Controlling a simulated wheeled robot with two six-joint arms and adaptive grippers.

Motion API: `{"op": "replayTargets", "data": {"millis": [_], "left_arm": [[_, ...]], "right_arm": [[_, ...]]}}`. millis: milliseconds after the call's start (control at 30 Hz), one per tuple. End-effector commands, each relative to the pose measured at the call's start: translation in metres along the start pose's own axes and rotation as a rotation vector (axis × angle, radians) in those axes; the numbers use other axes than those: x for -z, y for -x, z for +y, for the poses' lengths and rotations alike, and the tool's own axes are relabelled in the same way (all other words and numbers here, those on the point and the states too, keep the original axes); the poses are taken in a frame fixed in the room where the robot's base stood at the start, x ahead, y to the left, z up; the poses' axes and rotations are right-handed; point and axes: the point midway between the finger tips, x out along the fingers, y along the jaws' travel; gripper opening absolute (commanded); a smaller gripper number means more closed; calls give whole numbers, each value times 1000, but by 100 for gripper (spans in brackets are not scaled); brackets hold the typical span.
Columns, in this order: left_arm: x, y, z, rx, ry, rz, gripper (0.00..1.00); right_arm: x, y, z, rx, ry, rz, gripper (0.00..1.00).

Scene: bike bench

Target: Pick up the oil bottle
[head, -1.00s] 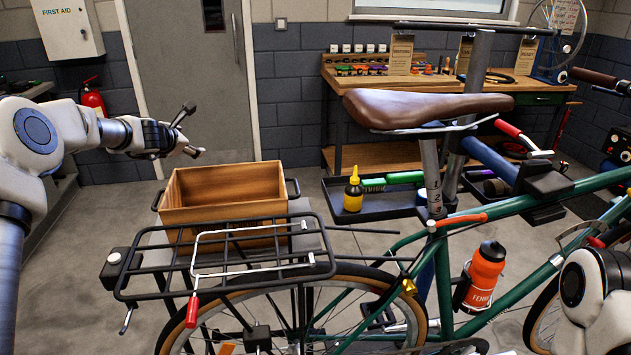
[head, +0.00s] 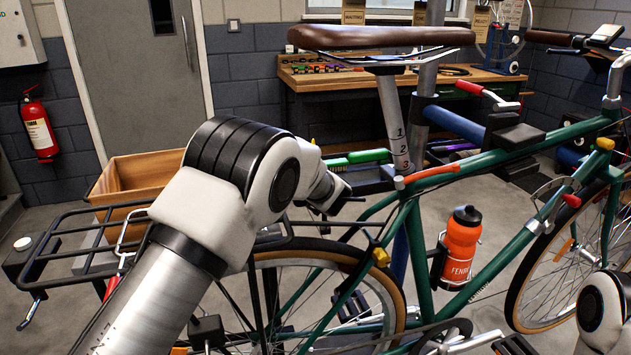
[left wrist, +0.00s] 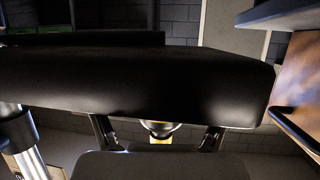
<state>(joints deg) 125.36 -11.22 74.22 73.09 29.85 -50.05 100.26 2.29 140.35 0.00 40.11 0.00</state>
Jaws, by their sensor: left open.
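The oil bottle is almost wholly hidden behind my left arm in the head view. In the left wrist view a small pale and yellow part of what looks like the bottle (left wrist: 160,129) shows between my fingertips. A dark shape covers much of that view. My left gripper (head: 337,196) is open at the black tray (head: 372,186) behind the bike's seat tube. In the left wrist view its two fingers (left wrist: 159,138) stand apart, one on each side of the yellow part. I cannot tell whether they touch it. My right gripper is out of view.
The rear rack (head: 75,232), wooden box (head: 135,172) and brown saddle (head: 385,37) are close around my left arm. A green-handled brush (head: 368,156) lies on the tray. The green bike frame (head: 415,250) holds an orange water bottle (head: 462,243). A workbench (head: 300,82) stands behind.

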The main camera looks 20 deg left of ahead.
Motion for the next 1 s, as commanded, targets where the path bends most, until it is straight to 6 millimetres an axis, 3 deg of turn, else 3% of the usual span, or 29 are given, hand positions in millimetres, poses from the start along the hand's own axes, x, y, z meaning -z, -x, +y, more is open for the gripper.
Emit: {"op": "replayTargets", "data": {"millis": [267, 400, 467, 767, 867, 1000], "left_arm": [[0, -9, -1, 0, 0, -1, 80], [0, -8, -1, 0, 1, -1, 31], [0, -8, -1, 0, 1, -1, 14], [2, -8, -1, 0, 1, 0, 13], [13, -3, -1, 0, 2, 1, 13], [45, 10, -1, -1, 3, 2, 13]], "right_arm": [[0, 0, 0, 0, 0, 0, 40], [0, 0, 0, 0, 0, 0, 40], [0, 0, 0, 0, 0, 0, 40], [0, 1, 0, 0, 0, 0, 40], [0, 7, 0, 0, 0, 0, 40], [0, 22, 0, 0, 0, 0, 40]]}}
